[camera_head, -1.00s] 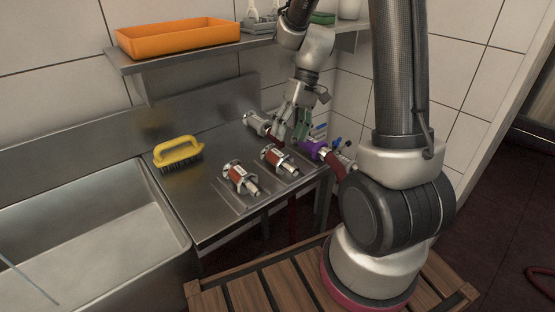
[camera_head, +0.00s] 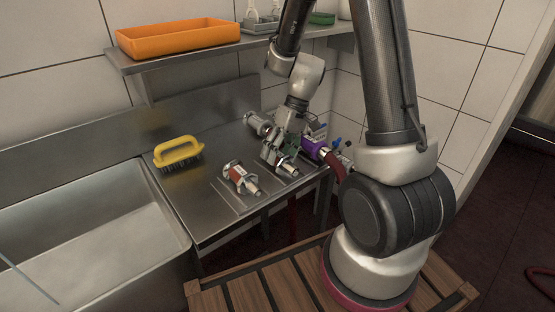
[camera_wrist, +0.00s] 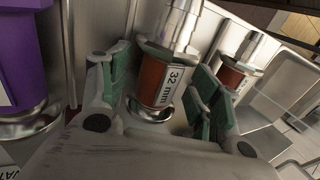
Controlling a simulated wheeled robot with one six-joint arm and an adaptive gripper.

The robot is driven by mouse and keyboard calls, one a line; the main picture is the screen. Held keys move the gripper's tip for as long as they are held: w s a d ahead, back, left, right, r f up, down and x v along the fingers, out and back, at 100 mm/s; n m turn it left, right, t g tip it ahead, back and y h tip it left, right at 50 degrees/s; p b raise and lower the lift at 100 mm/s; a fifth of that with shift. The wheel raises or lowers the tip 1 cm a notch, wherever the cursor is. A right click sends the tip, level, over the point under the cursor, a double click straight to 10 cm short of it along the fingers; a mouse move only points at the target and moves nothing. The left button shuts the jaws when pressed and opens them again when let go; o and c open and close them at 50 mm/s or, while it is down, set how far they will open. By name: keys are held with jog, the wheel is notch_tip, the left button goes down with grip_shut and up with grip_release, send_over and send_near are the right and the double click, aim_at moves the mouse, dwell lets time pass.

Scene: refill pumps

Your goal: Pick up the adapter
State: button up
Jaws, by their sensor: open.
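An adapter (camera_wrist: 157,75) with a brown-red band, a silver end and a "32 mm" label lies between my gripper's fingers in the wrist view. In the head view its silver end (camera_head: 289,170) shows while my gripper hides the rest. My gripper (camera_head: 275,152) is open, pointing down over this middle adapter. In the wrist view my gripper (camera_wrist: 160,95) has a green-padded finger on each side of the band, with gaps visible. A second red-banded adapter (camera_head: 240,178) lies to the left on the steel counter, and also shows in the wrist view (camera_wrist: 234,74).
A purple coupling (camera_head: 314,149) with a dark red hose (camera_head: 336,168) is close on the right. A silver fitting (camera_head: 257,123) lies behind. A yellow brush (camera_head: 178,152) and a sink (camera_head: 85,235) are to the left. A shelf with an orange tray (camera_head: 178,40) hangs above.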

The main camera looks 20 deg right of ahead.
jog(key=c, duration=1.3)
jog(key=shift+c, duration=0.2)
jog(key=shift+r, duration=0.15)
